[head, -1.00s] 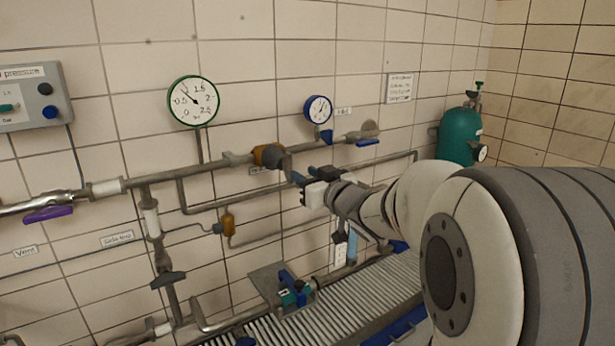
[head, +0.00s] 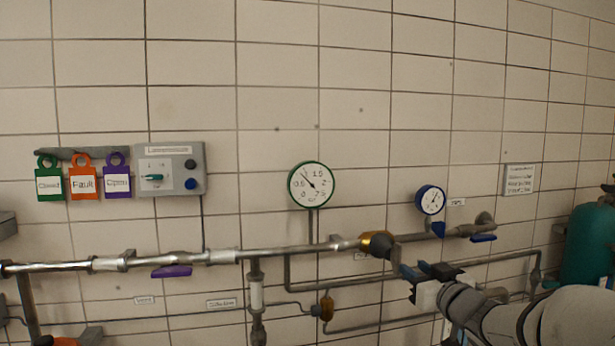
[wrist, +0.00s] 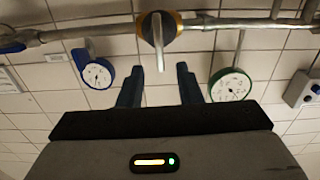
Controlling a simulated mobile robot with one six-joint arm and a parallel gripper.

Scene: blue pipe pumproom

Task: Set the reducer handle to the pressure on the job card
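The reducer (head: 377,244) is a brass-and-dark fitting on the horizontal pipe. In the wrist view its grey bar handle (wrist: 158,42) points down the picture toward my gripper, in front of the round yellow-and-black body (wrist: 172,27). My gripper (wrist: 158,80) is open; its two blue fingers are apart on either side of the handle's line, with nothing seen between the tips. In the head view my gripper (head: 405,272) is just right of and below the reducer. The green-rimmed gauge (head: 310,186) has its needle toward the upper left. A white card (head: 519,179) hangs at right; its text is unreadable.
A blue-rimmed gauge (head: 430,200) and blue lever (head: 483,238) are right of the reducer. A purple lever (head: 172,271), a grey switch box (head: 170,169) and several coloured tags (head: 84,180) are at left. A teal cylinder (head: 588,245) stands far right.

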